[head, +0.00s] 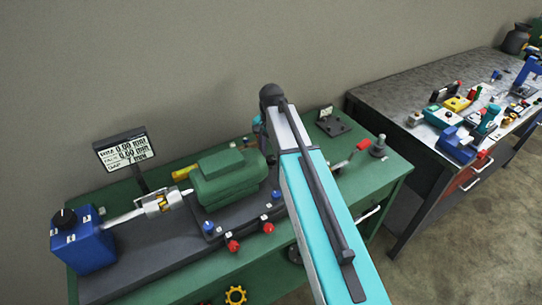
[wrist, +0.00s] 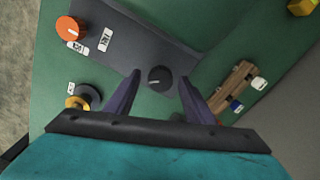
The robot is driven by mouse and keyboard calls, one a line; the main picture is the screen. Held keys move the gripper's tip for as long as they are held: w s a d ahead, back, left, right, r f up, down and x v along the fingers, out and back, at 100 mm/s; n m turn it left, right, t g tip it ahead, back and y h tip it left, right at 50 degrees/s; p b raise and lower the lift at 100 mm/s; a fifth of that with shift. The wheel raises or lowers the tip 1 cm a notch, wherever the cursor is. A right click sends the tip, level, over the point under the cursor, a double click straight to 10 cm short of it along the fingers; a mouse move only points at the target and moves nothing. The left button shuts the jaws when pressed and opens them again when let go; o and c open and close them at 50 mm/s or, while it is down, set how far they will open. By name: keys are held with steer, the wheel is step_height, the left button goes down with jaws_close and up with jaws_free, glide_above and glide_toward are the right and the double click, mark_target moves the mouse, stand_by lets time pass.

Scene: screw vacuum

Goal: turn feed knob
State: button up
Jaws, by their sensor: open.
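In the wrist view a round dark knob (wrist: 160,79) with a white pointer line lies between the fingertips of my gripper (wrist: 160,84). The fingers are open, one on each side of it, with a visible gap on both sides. I cannot tell how far the tips are above or below its top. An orange knob (wrist: 71,28) with a white mark and small labels sits at the upper left. The label print is too small to read, so I cannot tell which knob is the feed knob. In the head view my arm hides the gripper and this knob.
A wooden block (wrist: 232,86) with small buttons stands right of the gripper, and a yellow-and-black part (wrist: 79,98) stands left. The head view shows a green machine (head: 228,178), a display (head: 124,151), a blue box (head: 82,245) and a cluttered grey bench (head: 400,95).

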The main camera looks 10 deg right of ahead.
mark_target(271, 158)
step_height(271, 158, up, 14)
steer(key=b, duration=0.3)
steer(key=shift+f, duration=0.2)
stand_by(0.5)
steer(key=shift+s, duration=0.1)
